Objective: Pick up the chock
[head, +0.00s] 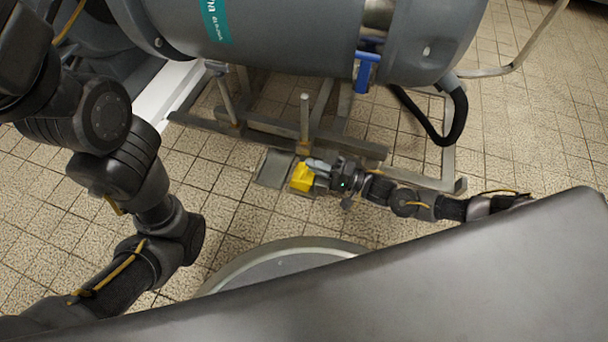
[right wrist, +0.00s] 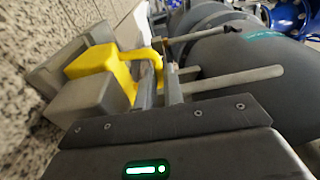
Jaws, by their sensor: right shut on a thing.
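The yellow chock (head: 302,177) is at the foot of the grey machine's frame in the head view. My right gripper (head: 318,168) reaches it from the right and is shut on it. In the right wrist view the yellow chock (right wrist: 98,64) shows at the left, and its narrow raised part lies between the fingers of my right gripper (right wrist: 160,78). I cannot tell whether the chock touches the floor. My left arm comes in from the left, but its gripper is not in view.
A grey plate (head: 274,168) lies left of the chock. A large grey tank (head: 290,35) on a metal frame (head: 375,150) with an upright post (head: 304,125) stands just behind. A black hose (head: 440,135) hangs at the right. Tiled floor (head: 220,205) is open at the left.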

